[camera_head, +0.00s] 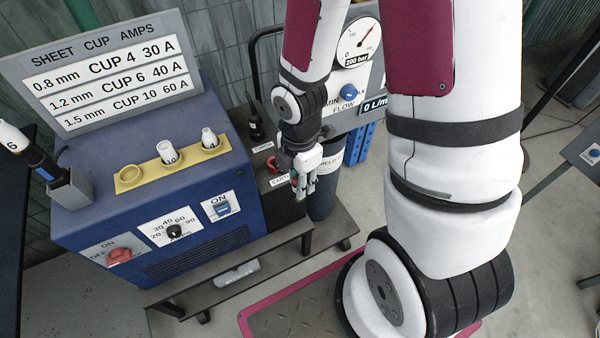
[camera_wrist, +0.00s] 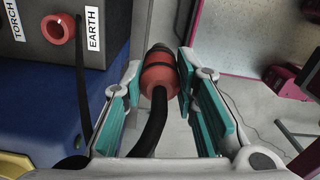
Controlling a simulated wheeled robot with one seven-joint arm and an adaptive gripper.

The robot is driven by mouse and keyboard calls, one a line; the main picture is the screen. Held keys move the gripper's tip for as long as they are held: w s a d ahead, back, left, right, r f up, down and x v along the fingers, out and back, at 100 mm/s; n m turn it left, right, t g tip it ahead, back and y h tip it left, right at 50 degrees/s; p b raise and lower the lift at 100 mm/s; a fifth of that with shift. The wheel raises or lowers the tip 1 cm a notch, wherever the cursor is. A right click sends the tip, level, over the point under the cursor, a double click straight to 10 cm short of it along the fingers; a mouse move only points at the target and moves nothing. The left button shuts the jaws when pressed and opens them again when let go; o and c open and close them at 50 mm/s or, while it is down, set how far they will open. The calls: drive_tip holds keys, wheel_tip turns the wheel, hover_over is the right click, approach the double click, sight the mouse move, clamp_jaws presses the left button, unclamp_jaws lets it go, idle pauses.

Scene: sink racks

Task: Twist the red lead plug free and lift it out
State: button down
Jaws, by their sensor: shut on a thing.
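The red lead plug (camera_wrist: 158,76) sits between the teal-padded fingers of my gripper (camera_wrist: 159,88) in the wrist view. My gripper is shut on it. A black band rings the plug, and its dark tip shows at the far end. A thick black cable (camera_wrist: 152,128) runs from it toward the wrist. The plug appears clear of the panel, to the right of the EARTH label. A red-rimmed socket (camera_wrist: 60,28) with a dark, empty-looking hole is left of that label. In the head view my gripper (camera_head: 303,188) is beside the dark panel; the plug is mostly hidden there.
The blue welding machine (camera_head: 160,215) stands on a dark trolley (camera_head: 240,275). A yellow cup holder (camera_head: 172,165) with white cups is on top. A gas cylinder (camera_head: 322,190) and pressure gauge (camera_head: 359,40) are close behind my gripper.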

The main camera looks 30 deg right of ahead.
drive_tip(key=shift+s+r+p, duration=0.2)
drive_tip(key=shift+s+p, duration=0.1)
drive_tip(key=shift+p, duration=0.2)
drive_tip(key=shift+r, duration=0.25)
drive_tip(key=shift+r+p, duration=3.25)
drive_tip(key=shift+w+m, duration=0.4)
drive_tip(key=shift+w, duration=0.05)
drive_tip(key=w+r+m, duration=0.3)
drive_tip(key=w+m, duration=1.1)
drive_tip(key=m, duration=0.5)
drive_tip(key=shift+w+r, duration=0.35)
drive_tip(key=shift+r, duration=0.05)
